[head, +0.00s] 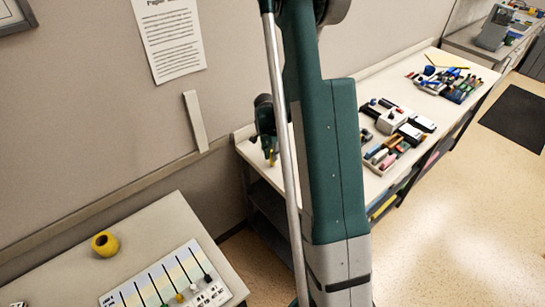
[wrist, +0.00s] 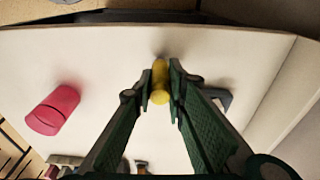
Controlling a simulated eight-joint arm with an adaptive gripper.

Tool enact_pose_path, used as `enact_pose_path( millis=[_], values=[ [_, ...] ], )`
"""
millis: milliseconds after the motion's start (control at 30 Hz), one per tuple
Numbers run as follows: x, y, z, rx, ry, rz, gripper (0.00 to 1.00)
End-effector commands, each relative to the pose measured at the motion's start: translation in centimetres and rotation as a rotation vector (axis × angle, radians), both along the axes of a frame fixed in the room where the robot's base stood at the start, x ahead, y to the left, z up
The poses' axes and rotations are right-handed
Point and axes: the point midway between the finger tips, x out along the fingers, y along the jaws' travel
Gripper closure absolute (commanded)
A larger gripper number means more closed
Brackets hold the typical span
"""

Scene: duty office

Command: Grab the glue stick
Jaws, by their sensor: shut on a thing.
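My gripper (wrist: 161,74) is shut on a small yellow cylinder, which looks like the glue stick (wrist: 160,86), in the wrist view. The stick sits between the two green fingertips with its rounded end toward the camera. The pale tabletop is behind it; I cannot tell whether the stick touches it. In the head view my gripper (head: 270,151) is over the left end of the long table, partly hidden by my arm. The yellow stick (head: 272,160) shows small at its tips.
A pink-red cylinder (wrist: 53,111) lies left of my gripper in the wrist view. A dark angled object (wrist: 222,98) is close by on the right. In the head view, an organizer with several blocks (head: 392,154) is farther right on the long table (head: 368,184). A wall stands behind.

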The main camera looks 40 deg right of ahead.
Motion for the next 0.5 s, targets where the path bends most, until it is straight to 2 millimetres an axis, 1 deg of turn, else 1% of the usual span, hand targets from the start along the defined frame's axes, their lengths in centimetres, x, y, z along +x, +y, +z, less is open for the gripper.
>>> enact_pose_path(
  millis=[267, 500],
  values=[
    [0.0, 0.0, 1.9, 0.0, 0.0, 0.0, 0.95],
    [0.0, 0.0, 4.6, 0.0, 0.0, 0.0, 0.95]
  ],
)
